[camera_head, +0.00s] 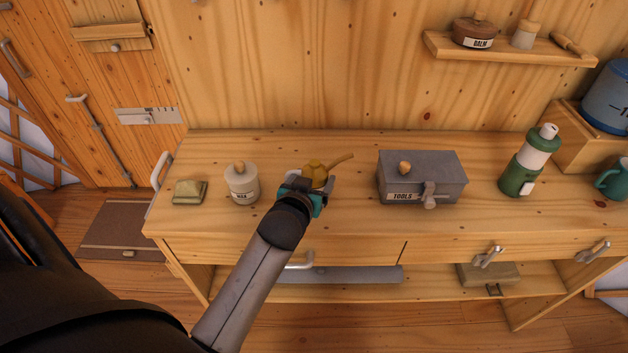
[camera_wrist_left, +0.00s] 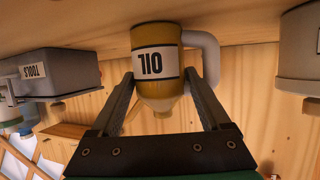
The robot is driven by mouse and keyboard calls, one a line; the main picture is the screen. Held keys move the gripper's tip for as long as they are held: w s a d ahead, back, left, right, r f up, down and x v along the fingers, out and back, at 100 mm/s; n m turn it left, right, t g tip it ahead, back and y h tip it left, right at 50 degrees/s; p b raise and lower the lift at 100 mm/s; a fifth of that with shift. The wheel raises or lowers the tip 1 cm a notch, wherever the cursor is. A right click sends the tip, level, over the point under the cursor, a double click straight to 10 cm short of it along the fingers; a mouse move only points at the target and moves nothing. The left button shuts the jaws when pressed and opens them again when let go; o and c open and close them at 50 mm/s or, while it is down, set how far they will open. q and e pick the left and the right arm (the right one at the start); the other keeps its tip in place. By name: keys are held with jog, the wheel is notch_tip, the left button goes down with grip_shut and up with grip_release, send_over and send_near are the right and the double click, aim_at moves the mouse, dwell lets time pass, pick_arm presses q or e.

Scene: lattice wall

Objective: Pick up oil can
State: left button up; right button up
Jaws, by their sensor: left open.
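The yellow oil can (camera_head: 315,172) with a thin spout pointing right stands on the wooden workbench (camera_head: 345,225). My left gripper (camera_head: 307,186) is right in front of it and hides its lower part in the head view. In the left wrist view, which appears upside down, the oil can (camera_wrist_left: 155,82) with its "OIL" label and pale grey handle sits between the two fingers. The left gripper (camera_wrist_left: 160,78) is open, one finger on each side of the can; whether the fingers touch it is not clear. My right gripper is not in view.
A white wax jar (camera_head: 242,184) stands left of the can, with a green-gold block (camera_head: 189,191) beyond it. A grey toolbox (camera_head: 422,178) stands to the right, then a green flask (camera_head: 527,163). A small wall shelf (camera_head: 508,51) hangs above right.

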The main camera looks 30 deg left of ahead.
pick_arm(q)
jog(key=c, duration=1.1)
jog(key=shift+c, duration=0.6)
jog(key=shift+r, duration=0.15)
